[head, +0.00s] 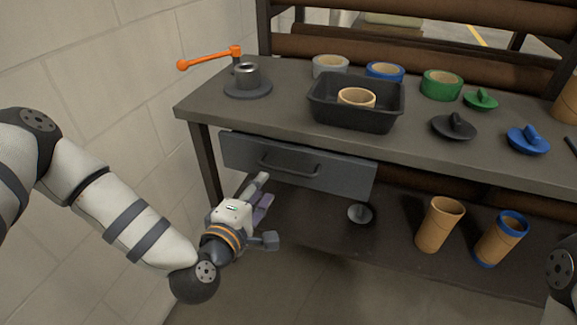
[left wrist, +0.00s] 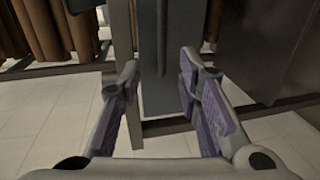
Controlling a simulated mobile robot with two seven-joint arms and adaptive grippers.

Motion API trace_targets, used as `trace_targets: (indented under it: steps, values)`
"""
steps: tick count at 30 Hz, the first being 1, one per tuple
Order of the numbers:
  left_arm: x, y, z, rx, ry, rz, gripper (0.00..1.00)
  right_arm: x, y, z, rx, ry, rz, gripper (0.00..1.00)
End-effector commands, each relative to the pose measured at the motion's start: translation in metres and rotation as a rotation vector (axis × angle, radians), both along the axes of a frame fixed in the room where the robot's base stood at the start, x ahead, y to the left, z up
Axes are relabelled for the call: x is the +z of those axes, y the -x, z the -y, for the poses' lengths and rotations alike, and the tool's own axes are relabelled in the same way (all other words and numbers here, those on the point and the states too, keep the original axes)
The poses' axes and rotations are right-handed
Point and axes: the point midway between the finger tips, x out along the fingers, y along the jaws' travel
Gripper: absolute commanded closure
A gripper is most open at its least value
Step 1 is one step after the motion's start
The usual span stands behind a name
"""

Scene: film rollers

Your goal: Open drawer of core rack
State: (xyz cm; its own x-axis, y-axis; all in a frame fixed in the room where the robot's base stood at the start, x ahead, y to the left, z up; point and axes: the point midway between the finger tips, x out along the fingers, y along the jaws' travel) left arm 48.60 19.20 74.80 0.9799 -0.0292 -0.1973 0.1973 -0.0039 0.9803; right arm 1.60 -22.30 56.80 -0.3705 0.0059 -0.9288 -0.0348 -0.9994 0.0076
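The core rack's drawer (head: 330,176) is a grey-blue front under the left part of the worktop, and it looks closed. Its dark bar handle (head: 290,165) is on the upper middle of the front. My left gripper (head: 262,192) is just in front of the drawer's lower left part, below and left of the handle. In the left wrist view its two purple-padded fingers (left wrist: 160,95) are spread wide with nothing held. The grey drawer front (left wrist: 160,98) shows as an upright strip beyond them. My right gripper is out of view.
On the worktop (head: 205,105) stand an orange-handled crank (head: 208,58), a black tray (head: 357,112) with a roll in it, and several tape rolls and knobbed discs. Cardboard tubes (head: 440,225) stand on the lower shelf. A block wall (head: 110,80) is close on the left.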

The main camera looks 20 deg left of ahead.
Motion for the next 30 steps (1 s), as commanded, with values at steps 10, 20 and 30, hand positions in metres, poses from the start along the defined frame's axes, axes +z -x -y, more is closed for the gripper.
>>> trace_targets:
  steps: [10,20,30]
  values:
    - [-0.02,-0.081,0.003,-0.002,-0.004,-0.005,0.69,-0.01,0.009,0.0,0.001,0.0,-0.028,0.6]
    - [-0.023,-0.103,0.005,-0.005,-0.004,-0.007,0.69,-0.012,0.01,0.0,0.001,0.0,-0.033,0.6]
    - [-0.023,-0.103,0.005,-0.005,-0.004,-0.006,1.0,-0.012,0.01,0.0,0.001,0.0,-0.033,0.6]
